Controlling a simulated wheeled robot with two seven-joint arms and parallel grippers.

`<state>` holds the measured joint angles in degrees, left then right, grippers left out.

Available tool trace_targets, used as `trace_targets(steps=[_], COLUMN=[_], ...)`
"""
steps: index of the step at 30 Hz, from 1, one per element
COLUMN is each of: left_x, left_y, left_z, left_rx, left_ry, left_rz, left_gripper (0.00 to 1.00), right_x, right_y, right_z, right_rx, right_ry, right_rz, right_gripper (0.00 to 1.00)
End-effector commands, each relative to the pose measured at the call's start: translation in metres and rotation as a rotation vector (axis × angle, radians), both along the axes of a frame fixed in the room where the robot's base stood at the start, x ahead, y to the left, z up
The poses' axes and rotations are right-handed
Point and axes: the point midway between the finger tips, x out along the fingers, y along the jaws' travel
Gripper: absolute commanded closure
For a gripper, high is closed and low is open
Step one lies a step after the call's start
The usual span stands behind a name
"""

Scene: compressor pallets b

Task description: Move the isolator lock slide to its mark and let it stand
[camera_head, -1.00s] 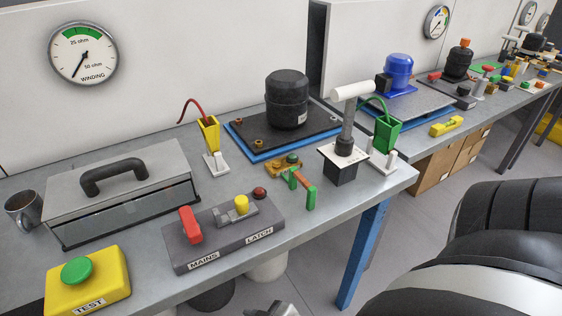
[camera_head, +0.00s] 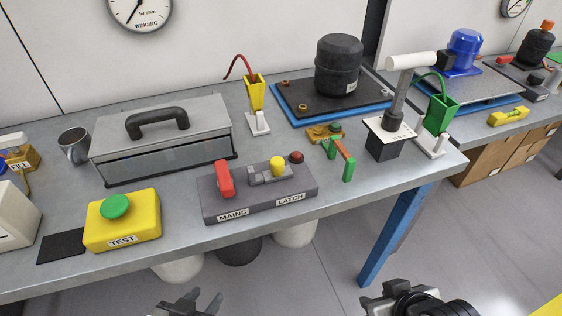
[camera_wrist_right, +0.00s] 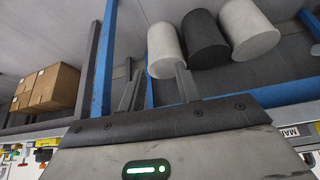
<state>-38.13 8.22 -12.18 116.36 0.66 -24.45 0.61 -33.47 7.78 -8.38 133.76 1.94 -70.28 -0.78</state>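The lock slide is a yellow knob (camera_head: 277,165) on a grey slide mount on top of the dark grey isolator box (camera_head: 230,208). The knob stands upright right of the red MAINS lever (camera_head: 224,179), above the LATCH label. A dark red lamp (camera_head: 297,157) sits at the box's back right. I cannot make out the slide's mark. My left gripper (camera_head: 190,304) is open and empty below the bench's front edge, partly cut off by the frame. My right gripper (camera_head: 372,297) is low in front of the bench; its fingers stand apart and empty in the right wrist view (camera_wrist_right: 158,88).
A yellow TEST button box (camera_head: 122,228) stands left of the isolator box, a lidded metal case (camera_head: 165,155) behind. Green-and-orange clips (camera_head: 347,168) and a white-handled lever (camera_head: 395,105) stand to the right. Bins (camera_head: 240,250) stand beneath the bench.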

Motion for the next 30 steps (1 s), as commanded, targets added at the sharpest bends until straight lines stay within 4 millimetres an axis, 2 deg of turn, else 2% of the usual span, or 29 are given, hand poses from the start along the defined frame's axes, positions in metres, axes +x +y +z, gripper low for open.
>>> trace_targets(steps=[2,5,11,14,21,25,30], left_x=[0.0,0.001,0.0,0.0,0.002,0.004,0.005], left_y=[-0.001,-0.001,-0.001,-0.001,-0.001,-0.001,-0.001], left_z=[0.0,0.0,0.0,0.0,0.001,0.001,0.004], left_rx=[-0.002,-0.003,-0.001,0.0,0.001,0.0,0.0], left_ry=[-0.003,-0.004,-0.001,-0.001,-0.007,-0.011,-0.014], left_rz=[0.0,-0.002,-0.004,-0.005,-0.005,-0.006,-0.006], left_gripper=[0.64,0.64,0.64,0.64,0.64,0.64,0.64], right_x=[0.0,0.013,0.057,0.083,0.139,0.152,0.159], right_y=[-0.002,0.006,0.031,0.041,0.052,0.052,0.061], right_z=[0.011,0.027,0.056,0.079,0.158,0.188,0.196], right_rx=[0.0,0.035,0.143,0.205,0.356,0.404,0.428], right_ry=[0.04,0.052,-0.062,-0.155,-0.425,-0.517,-0.548], right_rz=[0.028,0.149,0.408,0.535,0.781,0.838,0.854], right_gripper=[0.67,0.67,0.67,0.67,0.67,0.67,0.67])
